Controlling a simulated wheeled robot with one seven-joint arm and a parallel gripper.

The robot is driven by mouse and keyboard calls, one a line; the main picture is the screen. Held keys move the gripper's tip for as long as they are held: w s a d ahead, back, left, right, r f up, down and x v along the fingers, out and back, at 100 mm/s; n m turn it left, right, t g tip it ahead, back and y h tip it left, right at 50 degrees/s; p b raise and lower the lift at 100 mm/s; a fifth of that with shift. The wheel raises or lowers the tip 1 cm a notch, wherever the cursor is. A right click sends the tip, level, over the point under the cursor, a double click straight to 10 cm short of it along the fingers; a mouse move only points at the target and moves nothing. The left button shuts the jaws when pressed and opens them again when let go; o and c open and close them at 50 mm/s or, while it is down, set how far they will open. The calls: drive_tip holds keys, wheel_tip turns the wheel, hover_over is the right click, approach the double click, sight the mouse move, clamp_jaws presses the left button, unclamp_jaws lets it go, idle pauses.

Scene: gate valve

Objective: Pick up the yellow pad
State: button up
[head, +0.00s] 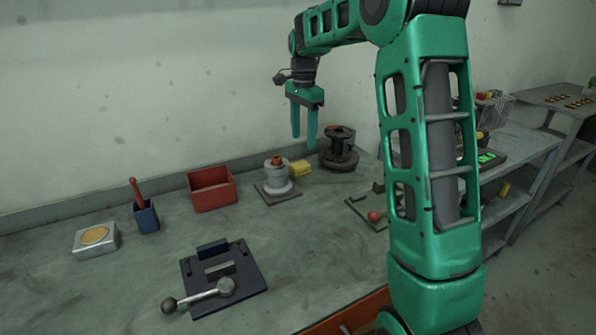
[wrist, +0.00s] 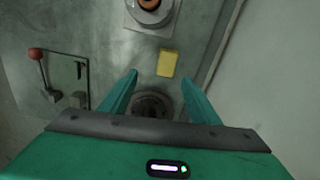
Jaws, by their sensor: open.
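The yellow pad (head: 300,168) lies on the bench between a grey round fixture and a dark valve-like part. In the wrist view the yellow pad (wrist: 167,64) shows whole, ahead of the fingertips and roughly centred between them. My gripper (head: 303,141) is open and empty, pointing down above the bench near the pad. Its two fingers (wrist: 160,78) also show in the wrist view, spread wide and apart from the pad.
The grey fixture with an orange top (head: 277,175) stands left of the pad. The dark valve-like part (head: 339,152) stands right. A red box (head: 212,188), a blue holder (head: 146,216) and a lever on a dark plate (head: 224,278) sit further left. The wall is close behind.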

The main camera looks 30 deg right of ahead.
drive_tip(key=w, duration=0.2)
hover_over(300, 164)
drive_tip(key=shift+m, duration=0.3)
drive_tip(key=f, duration=0.6)
drive_tip(key=shift+w+a, duration=0.1)
drive_tip(key=shift+w, duration=0.1)
drive_tip(key=shift+s+f, duration=0.1)
drive_tip(key=shift+f, duration=2.6)
drive_tip(key=c, duration=1.1)
